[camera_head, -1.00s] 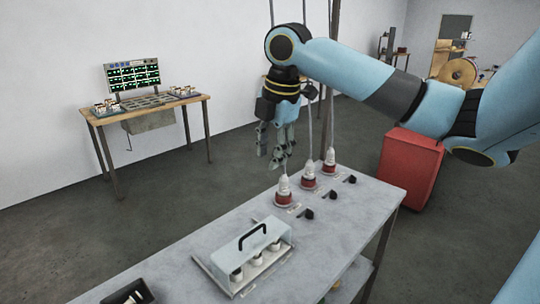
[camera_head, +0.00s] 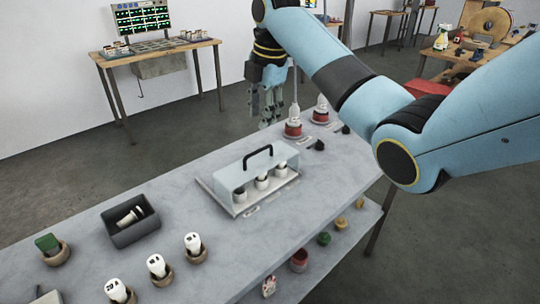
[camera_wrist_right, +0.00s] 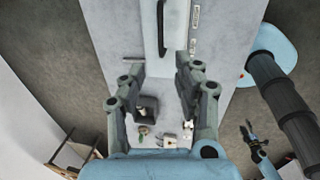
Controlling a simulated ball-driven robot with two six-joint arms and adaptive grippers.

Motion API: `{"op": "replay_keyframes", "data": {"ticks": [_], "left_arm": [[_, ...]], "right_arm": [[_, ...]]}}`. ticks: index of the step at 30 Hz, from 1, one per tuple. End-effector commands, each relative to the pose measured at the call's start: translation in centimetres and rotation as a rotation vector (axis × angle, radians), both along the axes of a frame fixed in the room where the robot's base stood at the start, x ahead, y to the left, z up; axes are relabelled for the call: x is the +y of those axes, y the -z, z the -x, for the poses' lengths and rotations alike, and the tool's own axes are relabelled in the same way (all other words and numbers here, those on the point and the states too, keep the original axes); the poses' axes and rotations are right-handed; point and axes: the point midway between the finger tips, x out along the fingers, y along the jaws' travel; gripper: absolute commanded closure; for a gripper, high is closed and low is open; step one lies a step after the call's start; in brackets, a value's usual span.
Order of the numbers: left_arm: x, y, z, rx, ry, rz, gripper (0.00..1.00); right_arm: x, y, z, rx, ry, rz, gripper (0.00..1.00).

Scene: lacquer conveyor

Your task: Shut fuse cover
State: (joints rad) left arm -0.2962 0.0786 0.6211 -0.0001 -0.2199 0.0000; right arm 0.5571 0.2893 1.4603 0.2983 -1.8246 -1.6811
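The fuse cover (camera_head: 258,168) is a clear pale box with a black handle on top. It stands over a base plate (camera_head: 222,201) with a row of white fuses, whose lower parts show below its front edge. I cannot tell whether it is fully down. My right gripper (camera_head: 268,112) hangs behind the cover, apart from it, fingers pointing down. In the right wrist view the gripper (camera_wrist_right: 157,64) is open and empty, and the cover's handle (camera_wrist_right: 161,28) shows ahead of the fingertips. My left gripper is not in view.
Red-based lamps (camera_head: 293,128) stand behind right of the cover. The bench between bin and cover is clear.

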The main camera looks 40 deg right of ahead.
Motion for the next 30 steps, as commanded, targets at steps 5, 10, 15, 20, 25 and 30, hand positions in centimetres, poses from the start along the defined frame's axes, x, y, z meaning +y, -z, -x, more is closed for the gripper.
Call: {"op": "replay_keyframes", "data": {"ticks": [5, 10, 15, 20, 25, 30], "left_arm": [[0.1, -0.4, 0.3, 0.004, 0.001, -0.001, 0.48], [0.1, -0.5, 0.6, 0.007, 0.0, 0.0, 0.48], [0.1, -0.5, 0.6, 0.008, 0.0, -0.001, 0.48], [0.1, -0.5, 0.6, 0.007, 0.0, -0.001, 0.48], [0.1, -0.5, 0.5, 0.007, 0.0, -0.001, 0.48], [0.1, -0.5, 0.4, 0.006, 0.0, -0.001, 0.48]], "right_arm": [[-0.1, 2.2, -0.3, 0.004, 0.003, 0.002, 0.68], [0.0, 5.7, -1.1, 0.003, 0.003, 0.0, 0.68], [0.0, 8.5, -1.6, 0.002, 0.002, 0.001, 0.68], [0.0, 9.9, -1.9, 0.001, 0.002, 0.001, 0.68], [0.0, 10.2, -1.9, 0.0, 0.002, 0.002, 0.68], [0.0, 10.1, -1.9, 0.0, 0.002, 0.002, 0.71]]}}
